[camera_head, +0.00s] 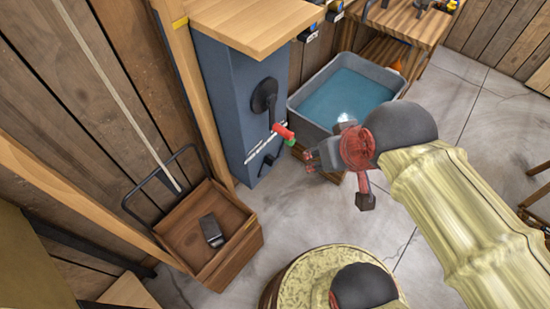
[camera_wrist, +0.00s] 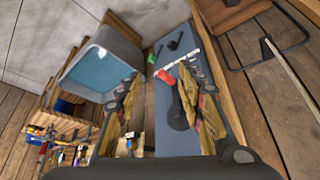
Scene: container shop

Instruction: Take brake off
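A blue-grey cabinet (camera_head: 222,100) stands against the wooden wall. On its face are a round black hub with an arm (camera_head: 264,95), ending in a red handle (camera_head: 283,131) with a green end, a pale label strip (camera_head: 262,147), and a small black lever (camera_head: 268,164) low down. I cannot tell which part is the brake. The wrist view shows the hub (camera_wrist: 178,119), red handle (camera_wrist: 166,77), label (camera_wrist: 177,61) and small lever (camera_wrist: 175,43). My gripper (camera_head: 334,177) is open, its fingers spread in the wrist view (camera_wrist: 164,78), apart from the cabinet and right of the handle.
A grey tub of water (camera_head: 309,116) stands right of the cabinet, close behind my gripper. A wooden box (camera_head: 246,243) with a dark block (camera_head: 211,231) sits at lower left. A wooden top (camera_head: 250,22) overhangs the cabinet. A barrel (camera_head: 290,272) stands in front.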

